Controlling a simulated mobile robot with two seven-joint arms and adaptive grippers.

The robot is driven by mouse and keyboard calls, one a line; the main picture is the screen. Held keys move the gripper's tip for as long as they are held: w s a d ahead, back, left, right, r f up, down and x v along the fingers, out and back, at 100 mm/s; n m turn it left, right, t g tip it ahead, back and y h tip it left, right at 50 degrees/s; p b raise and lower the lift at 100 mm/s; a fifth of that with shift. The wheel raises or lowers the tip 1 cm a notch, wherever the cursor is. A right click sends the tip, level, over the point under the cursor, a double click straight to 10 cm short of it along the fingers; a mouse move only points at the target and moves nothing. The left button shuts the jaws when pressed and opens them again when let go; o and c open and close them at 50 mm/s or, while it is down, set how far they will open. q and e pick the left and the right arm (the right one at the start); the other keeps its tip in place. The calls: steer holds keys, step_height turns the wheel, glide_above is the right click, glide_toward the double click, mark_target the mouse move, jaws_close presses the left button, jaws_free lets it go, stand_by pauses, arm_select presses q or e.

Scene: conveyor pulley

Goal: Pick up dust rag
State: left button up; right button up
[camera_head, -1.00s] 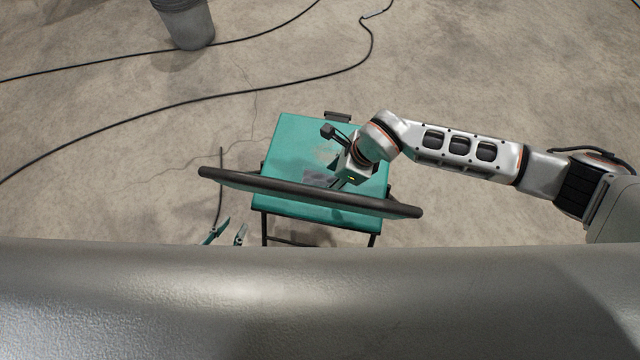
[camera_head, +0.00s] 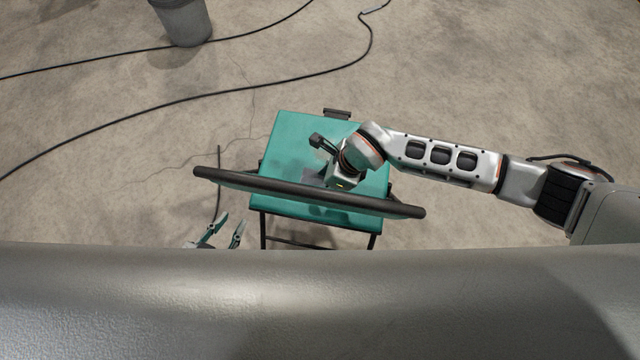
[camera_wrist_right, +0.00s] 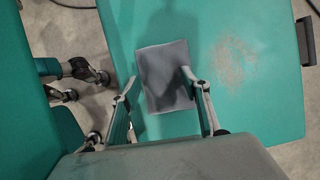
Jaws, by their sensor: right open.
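The dust rag (camera_wrist_right: 165,60) is a dark grey square lying flat on the teal cart top in the right wrist view. In the head view only a grey patch of the rag (camera_head: 312,175) shows, partly hidden by my right gripper. My right gripper (camera_wrist_right: 158,76) is open, one finger to each side of the rag in the picture; I cannot tell whether they touch it. My left gripper (camera_head: 232,218) is open and empty, beyond the cart's left side, with only its teal fingers showing.
The teal cart (camera_head: 290,135) has a dark handle bar (camera_head: 300,192) across its near side. A pale dust patch (camera_wrist_right: 232,60) lies beside the rag. A grey bucket (camera_head: 183,22) and black cables (camera_head: 215,92) are on the floor farther back.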

mark_target(314, 182)
steer(key=shift+f, duration=0.1)
steer(key=c, duration=1.2)
arm_select(q)
steer(key=shift+f, duration=0.1)
